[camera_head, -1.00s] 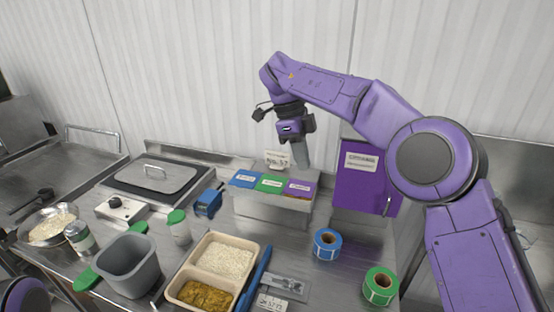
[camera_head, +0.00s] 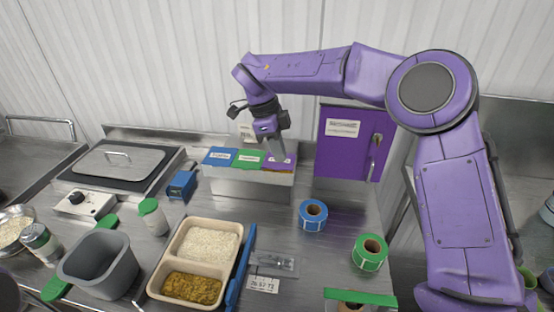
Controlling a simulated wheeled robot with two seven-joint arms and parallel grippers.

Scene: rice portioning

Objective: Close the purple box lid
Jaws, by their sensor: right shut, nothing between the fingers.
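The fingers hide part of the lid. A dark bit of my left arm shows at the bottom left corner; its gripper is out of view.
A purple cabinet (camera_head: 345,158) stands to the right. Blue (camera_head: 313,214) and green (camera_head: 369,252) label rolls and a food tray (camera_head: 165,285) are in front.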

